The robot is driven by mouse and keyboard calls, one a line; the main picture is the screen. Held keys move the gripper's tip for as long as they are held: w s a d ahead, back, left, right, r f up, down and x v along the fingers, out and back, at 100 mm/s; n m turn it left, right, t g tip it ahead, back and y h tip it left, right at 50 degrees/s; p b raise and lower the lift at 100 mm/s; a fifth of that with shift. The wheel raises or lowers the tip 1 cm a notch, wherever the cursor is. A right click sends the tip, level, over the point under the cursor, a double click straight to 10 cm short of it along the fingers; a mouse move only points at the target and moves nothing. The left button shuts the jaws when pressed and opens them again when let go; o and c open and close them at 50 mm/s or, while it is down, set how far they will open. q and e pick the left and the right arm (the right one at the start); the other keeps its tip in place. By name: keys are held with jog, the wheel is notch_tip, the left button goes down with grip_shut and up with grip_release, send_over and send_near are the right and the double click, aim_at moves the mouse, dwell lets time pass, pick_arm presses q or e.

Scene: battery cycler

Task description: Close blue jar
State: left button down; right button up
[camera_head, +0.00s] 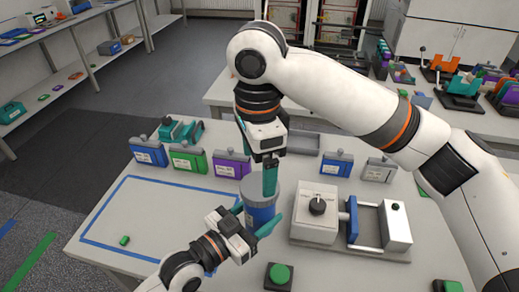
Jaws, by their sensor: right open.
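The blue jar (259,214) stands upright on the table near the middle, with a grey top (258,187). My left gripper (257,217) comes from the lower left, its teal fingers on either side of the jar's body and seemingly touching it. My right gripper (262,185) points down from above, open.
A grey device with a black knob (317,206) and a blue-jawed frame stands right of the jar. Blue (149,152), green (188,158) and purple (231,165) cases stand behind on the left. A green button (279,275) is in front. The blue-outlined area is mostly clear.

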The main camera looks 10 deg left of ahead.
aim_at(260, 185)
jog(key=n, duration=0.6)
jog(key=shift+r+n, duration=0.2)
jog(key=shift+n, duration=0.1)
jog(key=n, duration=0.4)
jog(key=shift+r, duration=0.1)
jog(key=n, duration=0.4)
jog(key=shift+r, duration=0.15)
jog(key=n, duration=0.6)
jog(key=shift+r+n, duration=0.15)
jog(key=shift+n, duration=0.25)
jog(key=n, duration=0.4)
jog(key=shift+r, duration=0.15)
jog(key=n, duration=0.8)
jog(key=shift+r+n, duration=0.2)
jog(key=shift+n, duration=0.2)
jog(key=n, duration=0.6)
jog(key=shift+r, duration=0.15)
jog(key=n, duration=0.6)
jog(key=shift+d+r, duration=0.1)
jog(key=shift+r, duration=0.1)
jog(key=n, duration=0.6)
jog(key=shift+r, duration=0.15)
jog(key=shift+f, duration=4.05)
